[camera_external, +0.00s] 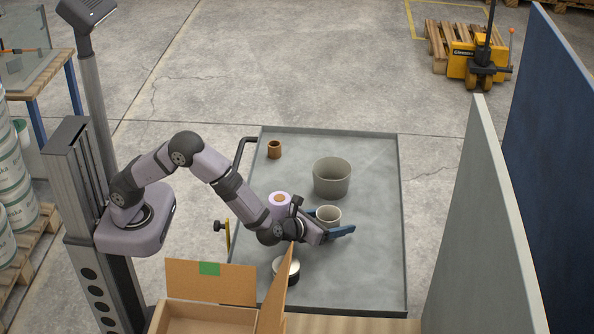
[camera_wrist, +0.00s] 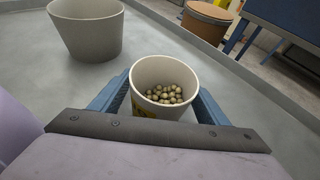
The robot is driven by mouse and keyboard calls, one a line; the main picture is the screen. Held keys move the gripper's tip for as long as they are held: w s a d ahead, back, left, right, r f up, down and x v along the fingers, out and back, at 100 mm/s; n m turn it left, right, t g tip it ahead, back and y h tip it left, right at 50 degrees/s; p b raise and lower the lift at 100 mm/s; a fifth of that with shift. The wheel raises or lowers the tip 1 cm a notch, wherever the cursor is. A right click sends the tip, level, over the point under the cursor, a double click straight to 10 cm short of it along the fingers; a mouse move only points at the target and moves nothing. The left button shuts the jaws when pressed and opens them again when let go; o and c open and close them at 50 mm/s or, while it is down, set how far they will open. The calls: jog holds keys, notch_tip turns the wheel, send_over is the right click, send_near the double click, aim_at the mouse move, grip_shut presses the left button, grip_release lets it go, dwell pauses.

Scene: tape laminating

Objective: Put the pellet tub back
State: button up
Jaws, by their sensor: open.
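The pellet tub (camera_external: 328,214) is a small pale tub standing upright on the grey tray (camera_external: 370,270). In the wrist view the tub (camera_wrist: 172,112) shows brownish round pellets inside and part of a yellow label low on its side. My gripper (camera_external: 332,222) is open, with one blue finger on each side of the tub. The wrist view also shows my gripper (camera_wrist: 162,98) around the tub; whether either finger touches it I cannot tell. The tub's lower part is partly hidden by my gripper.
A larger grey tub (camera_external: 331,179) stands just behind the pellet tub. A small brown pot (camera_external: 274,150) is at the tray's back left. An open cardboard box (camera_external: 210,282) is in front.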

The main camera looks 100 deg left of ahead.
aim_at(319, 220)
jog(key=v, duration=1.2)
jog(key=shift+s+a+r+n+p, duration=0.1)
jog(key=shift+a+r+n+p, duration=0.05)
jog(key=shift+r+n+p, duration=0.35)
jog(key=s+a+r+n+g+h+p, duration=0.1)
jog(key=s+r+n+p, duration=0.15)
jog(key=r+n, duration=0.4)
jog(key=s+a+r+n+g+h+p, duration=0.1)
jog(key=a+r+n+p, duration=0.2)
jog(key=n, duration=0.6)
jog(key=s+d+f+m+g+b, duration=0.1)
jog(key=s+f+m+g+b, duration=0.15)
jog(key=s, duration=0.75)
jog(key=s+d+f+m+g+b, duration=0.15)
jog(key=s+f+g, duration=0.25)
jog(key=s, duration=0.6)
jog(key=s+f+n+g+h+b, duration=0.1)
jog(key=s+f+n+h+b, duration=0.2)
jog(key=f+n, duration=0.35)
jog(key=s+f+n+h, duration=0.3)
jog(key=f+n+h, duration=0.1)
jog(key=f+n, duration=0.25)
notch_tip(319, 220, up, 20)
jog(key=n+p, duration=0.1)
jog(key=p, duration=1.9)
jog(key=shift+r, duration=0.15)
